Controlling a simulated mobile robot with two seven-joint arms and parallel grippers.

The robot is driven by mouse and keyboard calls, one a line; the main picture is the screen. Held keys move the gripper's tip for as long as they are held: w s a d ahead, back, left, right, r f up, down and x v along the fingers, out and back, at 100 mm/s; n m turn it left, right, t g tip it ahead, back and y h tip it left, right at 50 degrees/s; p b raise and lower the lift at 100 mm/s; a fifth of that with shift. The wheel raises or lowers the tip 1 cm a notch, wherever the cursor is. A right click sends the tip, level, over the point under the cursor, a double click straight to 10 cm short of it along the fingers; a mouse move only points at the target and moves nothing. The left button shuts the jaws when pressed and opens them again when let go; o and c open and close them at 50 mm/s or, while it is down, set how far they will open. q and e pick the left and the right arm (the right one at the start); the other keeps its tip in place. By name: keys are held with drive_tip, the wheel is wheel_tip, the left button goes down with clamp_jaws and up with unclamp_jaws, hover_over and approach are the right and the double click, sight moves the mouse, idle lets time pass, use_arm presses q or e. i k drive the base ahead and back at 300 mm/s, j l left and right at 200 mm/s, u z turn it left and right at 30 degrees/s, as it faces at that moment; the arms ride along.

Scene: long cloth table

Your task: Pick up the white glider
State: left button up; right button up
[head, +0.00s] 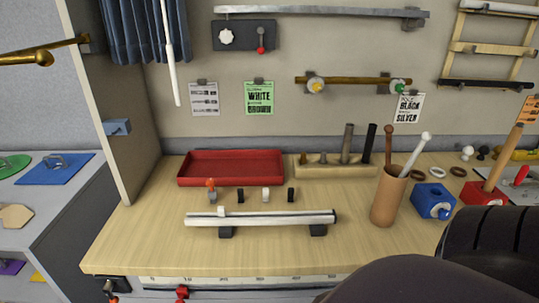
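A row of small gliders stands on the wooden table between the red tray and the white rail. One with a white top and dark lower part (265,194) is in the middle of the row. A dark one (239,194) is left of it and a black one (291,194) is right of it. A small white piece (222,211) sits on the left part of the white rail (270,219). The pieces are too small to tell for certain which is the white glider. Neither of my grippers is in view.
A red tray (232,181) lies behind the row. A wooden block with upright rods (318,171), a brown cup with sticks (386,205) and a blue block (425,201) stand right. Dark rounded parts, probably mine, cover the lower right. The table's front left is clear.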

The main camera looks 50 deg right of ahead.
sight(265, 191)
drive_tip(key=z, duration=1.5)
